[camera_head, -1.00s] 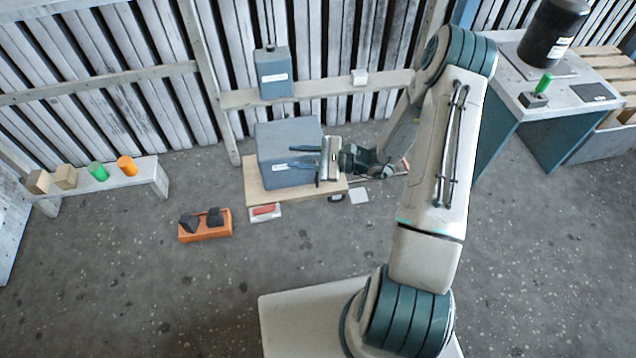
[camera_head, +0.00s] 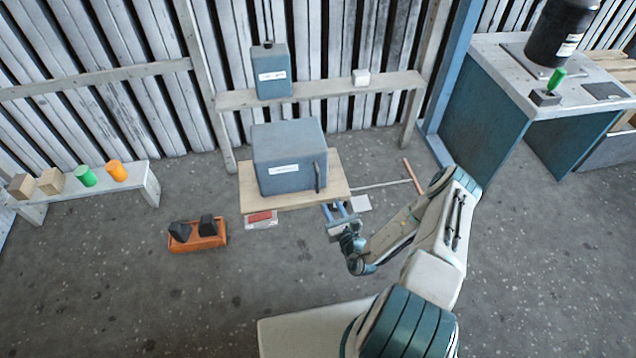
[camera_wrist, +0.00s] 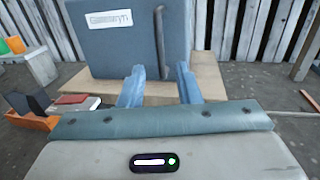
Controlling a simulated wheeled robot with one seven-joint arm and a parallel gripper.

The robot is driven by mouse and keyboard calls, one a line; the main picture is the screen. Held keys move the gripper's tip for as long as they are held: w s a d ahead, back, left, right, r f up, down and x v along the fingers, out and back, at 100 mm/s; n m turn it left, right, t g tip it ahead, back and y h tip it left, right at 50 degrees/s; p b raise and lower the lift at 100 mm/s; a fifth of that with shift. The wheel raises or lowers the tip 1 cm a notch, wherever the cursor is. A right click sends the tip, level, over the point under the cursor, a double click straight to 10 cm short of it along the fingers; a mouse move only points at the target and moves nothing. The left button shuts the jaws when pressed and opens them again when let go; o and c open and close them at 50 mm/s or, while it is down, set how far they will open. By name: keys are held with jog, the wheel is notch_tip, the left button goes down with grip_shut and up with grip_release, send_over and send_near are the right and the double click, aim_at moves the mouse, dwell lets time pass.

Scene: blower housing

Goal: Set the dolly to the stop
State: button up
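The dolly (camera_head: 335,172) is a low, flat wooden deck that carries a large blue-grey box (camera_head: 285,160). The box has a white label and a dark upright handle (camera_head: 318,178) on its near right side. A thin rod runs right from the dolly to a reddish bar (camera_head: 412,176) on the floor. A red block on a pale plate (camera_head: 260,218) lies by the dolly's near edge; I cannot tell whether it is the stop. My gripper (camera_head: 340,210) is open and empty, just in front of the dolly's near right edge. Its two blue fingers (camera_wrist: 158,80) stand apart, below the box handle.
An orange tray (camera_head: 200,243) with two dark blocks lies left of the dolly. A low bench (camera_head: 150,185) with blocks and cylinders is further left. A shelf (camera_head: 320,92) stands behind, and a workbench (camera_head: 485,95) at right. The floor in front is mostly clear.

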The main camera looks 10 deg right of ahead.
jog(key=b, duration=0.4)
send_over(318, 192)
jog(key=shift+w+r, duration=0.1)
jog(key=shift+w, duration=0.3)
grip_shut()
